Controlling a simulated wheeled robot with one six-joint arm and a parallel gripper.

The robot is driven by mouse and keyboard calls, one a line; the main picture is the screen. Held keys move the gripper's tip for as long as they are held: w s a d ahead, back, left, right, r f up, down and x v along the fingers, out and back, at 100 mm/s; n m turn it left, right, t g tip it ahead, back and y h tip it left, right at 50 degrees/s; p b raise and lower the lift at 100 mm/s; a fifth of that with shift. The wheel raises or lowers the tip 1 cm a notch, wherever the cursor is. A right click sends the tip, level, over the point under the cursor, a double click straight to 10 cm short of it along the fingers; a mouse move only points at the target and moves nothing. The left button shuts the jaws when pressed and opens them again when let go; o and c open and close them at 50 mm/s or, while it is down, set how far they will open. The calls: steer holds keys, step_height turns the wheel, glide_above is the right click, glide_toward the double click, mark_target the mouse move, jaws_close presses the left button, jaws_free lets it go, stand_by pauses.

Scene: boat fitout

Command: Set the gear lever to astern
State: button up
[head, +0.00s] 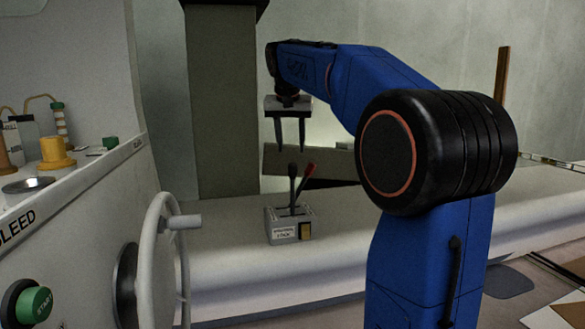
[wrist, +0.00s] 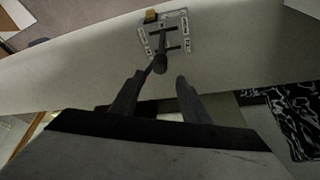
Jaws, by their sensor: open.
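A small grey lever box (head: 290,228) stands on the pale ledge, with two levers on top. One lever has a black knob (head: 292,170) and stands nearly upright. The other has a red knob (head: 309,170) and leans right. The label on the box is too small to read, so I cannot tell which is the gear lever. My gripper (head: 291,148) is open and points down just above the black knob, apparently empty. In the wrist view, a dark lever knob (wrist: 160,64) shows just beyond and between the fingertips (wrist: 158,80); contact cannot be told.
A white console with a handwheel (head: 165,262), a green START button (head: 36,303) and a yellow knob (head: 55,152) stands at left. A grey-green post (head: 222,100) rises behind the lever box. A dark slanted panel (head: 320,165) lies behind the levers. The ledge front is clear.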

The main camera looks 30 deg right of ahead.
mark_target(293, 167)
steer(key=x, duration=0.9)
steer(key=shift+f, duration=0.15)
steer(key=shift+c, duration=0.7)
steer(key=shift+d, duration=0.1)
jaws_close()
